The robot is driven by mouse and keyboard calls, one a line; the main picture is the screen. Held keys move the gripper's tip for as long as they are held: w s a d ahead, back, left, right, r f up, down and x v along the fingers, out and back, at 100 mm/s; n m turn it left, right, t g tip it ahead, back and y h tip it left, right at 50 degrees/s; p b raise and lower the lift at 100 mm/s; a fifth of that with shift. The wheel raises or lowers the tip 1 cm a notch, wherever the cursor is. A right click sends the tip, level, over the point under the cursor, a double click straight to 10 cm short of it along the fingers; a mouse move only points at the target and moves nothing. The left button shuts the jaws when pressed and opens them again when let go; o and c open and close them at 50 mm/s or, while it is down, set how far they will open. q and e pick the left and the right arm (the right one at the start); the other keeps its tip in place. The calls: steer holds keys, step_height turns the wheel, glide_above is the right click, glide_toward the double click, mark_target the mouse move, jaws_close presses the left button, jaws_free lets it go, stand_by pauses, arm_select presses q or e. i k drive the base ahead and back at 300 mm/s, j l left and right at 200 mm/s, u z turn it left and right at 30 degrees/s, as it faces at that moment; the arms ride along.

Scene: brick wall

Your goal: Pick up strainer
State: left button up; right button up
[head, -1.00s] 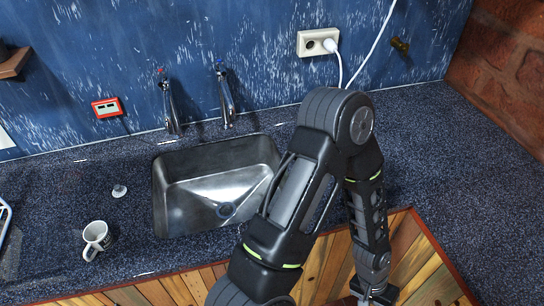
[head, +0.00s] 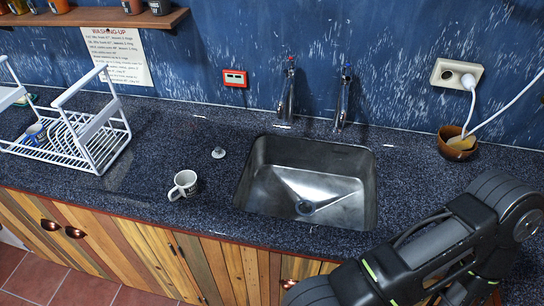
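A small pale round piece with a raised knob, which looks like the sink strainer (head: 218,152), lies on the dark speckled counter in the head view. It is left of the metal sink (head: 255,190), behind the white mug, and nothing covers it. One arm of mine, apparently the right, bends across the lower right of the picture. Its gripper is out of the frame, and my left gripper is not in view either. Nothing of mine is close to the strainer.
A white mug (head: 183,185) stands left of the sink. Two taps (head: 289,90) rise behind the sink. A brown bowl (head: 456,143) sits at the back right. A shelf (head: 100,17) hangs at upper left.

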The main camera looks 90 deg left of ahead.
mark_target(219, 154)
steer(key=i+l+u, duration=0.25)
steer(key=k+j+u, duration=0.1)
steer(key=u, duration=3.1)
steer(key=i+j, duration=0.1)
steer(key=j, duration=0.45)
steer(key=i+j, duration=0.1)
steer(key=j, duration=0.45)
steer(key=i+j, duration=0.1)
steer(key=j, duration=0.5)
steer(key=i+j, duration=0.1)
steer(key=j, duration=0.45)
steer(key=i+j, duration=0.1)
steer(key=j, duration=0.45)
steer(key=i+l, duration=0.25)
